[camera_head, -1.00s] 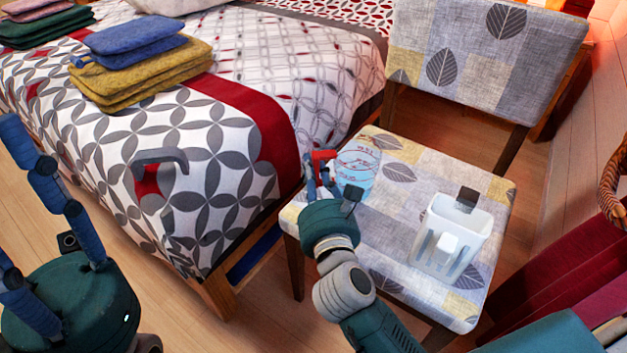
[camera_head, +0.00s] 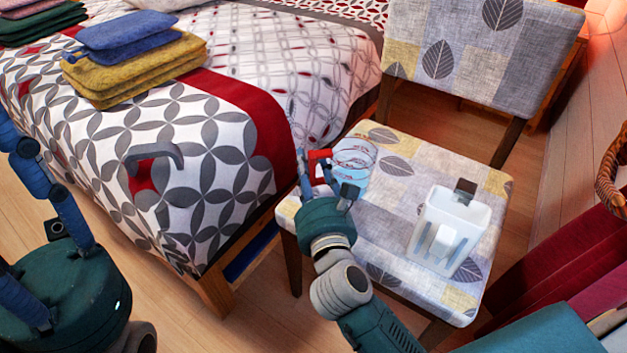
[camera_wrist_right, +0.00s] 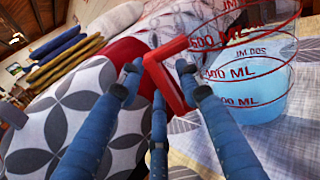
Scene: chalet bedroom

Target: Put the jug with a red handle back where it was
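The jug with a red handle (camera_head: 355,163) is clear, has red markings, and appears over the back left of the chair seat. In the right wrist view the jug (camera_wrist_right: 250,85) is at the upper right, with pale blue in its lower part. I cannot tell whether its base touches the seat. My right gripper (camera_head: 317,172) has its fingers closed in around the red handle; the wrist view shows the fingers (camera_wrist_right: 157,85) on both sides of it. My left gripper (camera_head: 40,235) is at the left edge, fingers spread wide and empty.
A white container (camera_head: 450,232) stands on the patterned chair seat (camera_head: 385,225), right of my right gripper. The bed (camera_head: 205,175) is left of the chair and holds folded towels (camera_head: 135,65). A wicker basket edge (camera_head: 610,165) is at the right. Floor shows between bed and chair.

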